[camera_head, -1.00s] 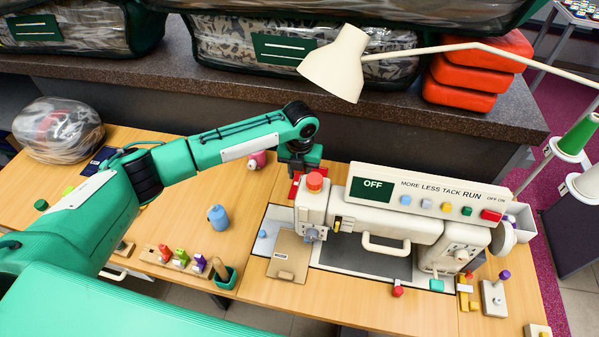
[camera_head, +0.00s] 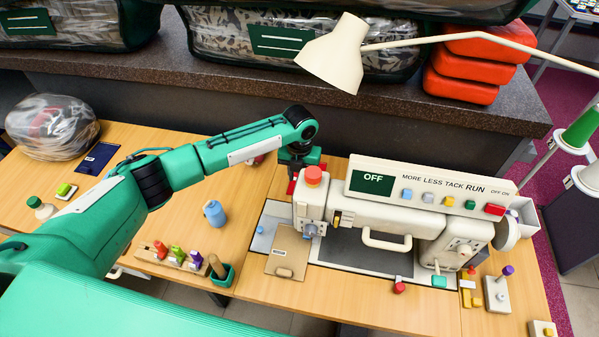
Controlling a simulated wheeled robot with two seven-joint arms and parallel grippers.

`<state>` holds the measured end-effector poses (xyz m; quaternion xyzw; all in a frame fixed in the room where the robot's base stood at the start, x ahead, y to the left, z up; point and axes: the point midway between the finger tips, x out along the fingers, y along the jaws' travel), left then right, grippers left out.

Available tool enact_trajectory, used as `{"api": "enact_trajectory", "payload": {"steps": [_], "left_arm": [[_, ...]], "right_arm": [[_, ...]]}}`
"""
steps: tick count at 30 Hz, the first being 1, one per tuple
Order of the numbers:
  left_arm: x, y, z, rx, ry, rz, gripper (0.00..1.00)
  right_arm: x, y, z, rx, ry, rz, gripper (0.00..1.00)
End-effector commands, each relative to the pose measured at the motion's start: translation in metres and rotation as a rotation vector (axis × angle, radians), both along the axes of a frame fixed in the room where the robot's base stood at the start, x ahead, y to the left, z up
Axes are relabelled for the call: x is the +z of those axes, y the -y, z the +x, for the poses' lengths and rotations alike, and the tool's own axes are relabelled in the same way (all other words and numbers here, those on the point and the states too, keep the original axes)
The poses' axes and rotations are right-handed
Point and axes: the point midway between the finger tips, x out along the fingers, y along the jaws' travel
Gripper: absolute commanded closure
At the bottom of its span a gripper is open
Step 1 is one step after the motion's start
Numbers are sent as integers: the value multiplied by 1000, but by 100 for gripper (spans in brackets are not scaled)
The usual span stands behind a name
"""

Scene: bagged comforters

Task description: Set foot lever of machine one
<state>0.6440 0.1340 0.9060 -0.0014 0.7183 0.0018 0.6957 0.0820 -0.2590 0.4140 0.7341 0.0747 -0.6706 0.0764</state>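The cream sewing machine (camera_head: 425,223) stands on the wooden table with its sign panel reading OFF and MORE LESS TACK RUN. A red knob (camera_head: 314,175) tops its left head. A red part (camera_head: 292,187) shows just left of and behind that head. My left gripper (camera_head: 297,176) points down at this red part, behind the head. Its fingertips are mostly hidden, so I cannot tell whether they are open, shut or touching it. No part is clearly readable as the foot lever. My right gripper is not in view.
A cream lamp (camera_head: 335,55) hangs over the machine. A blue bottle (camera_head: 215,214) and a rack of coloured pegs (camera_head: 178,257) stand left of the machine. A control box with a purple-topped lever (camera_head: 497,293) is at the right. The dark shelf (camera_head: 200,97) bears bagged comforters.

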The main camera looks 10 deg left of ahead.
Motion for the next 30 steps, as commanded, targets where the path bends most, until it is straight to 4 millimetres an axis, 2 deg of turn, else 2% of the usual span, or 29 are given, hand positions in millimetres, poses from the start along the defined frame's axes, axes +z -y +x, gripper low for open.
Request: {"api": "enact_trajectory", "payload": {"steps": [1, 13, 30], "left_arm": [[-7, 1, -6, -3, -25, 3, 100], [-14, 2, -7, -4, -117, 0, 100], [-16, 1, -8, -5, -115, 1, 100]], "right_arm": [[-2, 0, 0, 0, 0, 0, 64], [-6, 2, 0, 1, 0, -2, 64], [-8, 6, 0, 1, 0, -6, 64]]}}
